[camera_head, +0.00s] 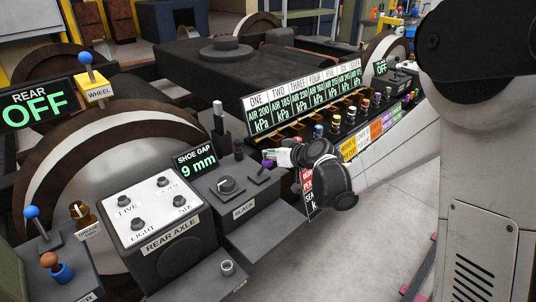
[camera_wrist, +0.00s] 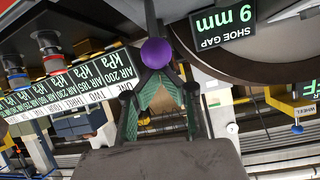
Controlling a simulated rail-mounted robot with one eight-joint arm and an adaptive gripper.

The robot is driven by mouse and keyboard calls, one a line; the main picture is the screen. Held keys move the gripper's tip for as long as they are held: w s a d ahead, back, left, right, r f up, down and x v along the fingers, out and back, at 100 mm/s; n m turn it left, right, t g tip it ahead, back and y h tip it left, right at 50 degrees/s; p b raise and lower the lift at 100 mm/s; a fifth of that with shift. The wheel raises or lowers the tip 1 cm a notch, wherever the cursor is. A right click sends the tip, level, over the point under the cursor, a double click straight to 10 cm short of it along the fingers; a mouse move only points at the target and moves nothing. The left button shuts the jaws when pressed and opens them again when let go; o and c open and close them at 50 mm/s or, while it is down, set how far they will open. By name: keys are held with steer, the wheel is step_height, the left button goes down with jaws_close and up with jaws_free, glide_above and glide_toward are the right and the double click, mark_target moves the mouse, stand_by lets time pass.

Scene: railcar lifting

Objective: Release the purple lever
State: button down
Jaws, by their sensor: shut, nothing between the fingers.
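The purple lever has a round purple knob (camera_wrist: 156,53) on a dark stem, in the upper middle of the wrist view. In the head view the purple knob (camera_head: 267,163) shows small, at the SLACK box, just left of my gripper (camera_head: 277,157). In the wrist view my gripper's green-padded fingers (camera_wrist: 160,75) reach up to the knob, which overlaps their tips. The fingers are shut with nothing held between them. I cannot tell whether they touch the knob. The lever's base is not clear in the head view.
The SLACK box (camera_head: 232,190) has a black dial, beside a SHOE GAP display (camera_head: 195,161) reading 9 mm. A row of AIR kPa displays (camera_head: 300,105) with several coloured knobs lies behind my gripper. The REAR AXLE box (camera_head: 160,218) stands at left. Floor at right is clear.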

steer(key=f+p+v, duration=0.1)
steer(key=v, duration=0.8)
steer(key=shift+s+d, duration=0.25)
steer(key=shift+d, duration=0.05)
steer(key=shift+r, duration=0.1)
steer(key=s+d+r+m+g+h+p, duration=0.1)
steer(key=s+d+r+m+h+p, duration=0.2)
steer(key=s+r, duration=0.35)
steer(key=s+d+r+h+p, duration=0.1)
steer(key=s+d+r+p, duration=0.1)
steer(key=s+d+r, duration=0.45)
steer(key=s+d+r+m+h+p, duration=0.1)
steer(key=s+d, duration=0.3)
steer(key=s, duration=0.4)
steer(key=s+d+r+m+g+h+p, duration=0.1)
steer(key=s+d+r+m+h+p, duration=0.1)
steer(key=s+d, duration=0.3)
steer(key=s+m+h+p, duration=0.1)
steer(key=s, duration=0.2)
steer(key=shift+s+d+r+h+p, duration=0.2)
steer(key=shift+s+r+h+p, duration=0.1)
steer(key=shift+h, duration=0.1)
